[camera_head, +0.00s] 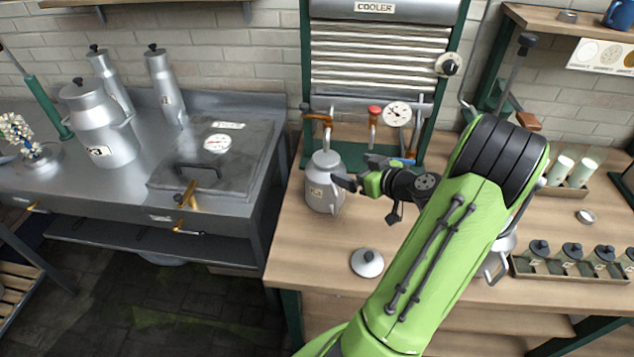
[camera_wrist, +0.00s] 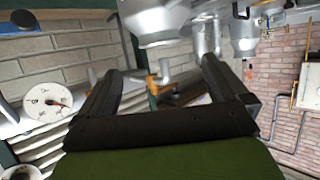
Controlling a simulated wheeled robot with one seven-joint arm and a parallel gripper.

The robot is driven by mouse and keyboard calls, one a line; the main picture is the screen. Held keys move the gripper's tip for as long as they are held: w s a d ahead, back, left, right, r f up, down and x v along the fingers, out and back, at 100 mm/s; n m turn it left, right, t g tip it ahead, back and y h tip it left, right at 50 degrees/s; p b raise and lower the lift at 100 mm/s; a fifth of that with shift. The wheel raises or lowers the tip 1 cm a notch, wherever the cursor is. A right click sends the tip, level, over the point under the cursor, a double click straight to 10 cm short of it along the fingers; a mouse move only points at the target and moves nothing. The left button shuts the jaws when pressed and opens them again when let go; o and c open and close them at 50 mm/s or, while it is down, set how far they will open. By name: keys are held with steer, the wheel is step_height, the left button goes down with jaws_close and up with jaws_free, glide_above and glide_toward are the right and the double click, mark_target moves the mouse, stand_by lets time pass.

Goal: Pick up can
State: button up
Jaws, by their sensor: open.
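Nothing is held.
Cooler taps and a gauge (camera_head: 397,114) stand behind my gripper. A loose round lid (camera_head: 367,262) lies in front. Another metal can (camera_head: 497,255) is partly hidden by my arm. A rack of small jars (camera_head: 570,262) sits at right. Tall cans (camera_head: 103,130) stand on the left metal bench.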

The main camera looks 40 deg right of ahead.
mark_target(319, 157)
steer(key=x, duration=1.3)
steer(key=shift+w+d+f+p, duration=0.1)
steer(key=shift+f+p, duration=0.1)
steer(key=shift+p, duration=0.2)
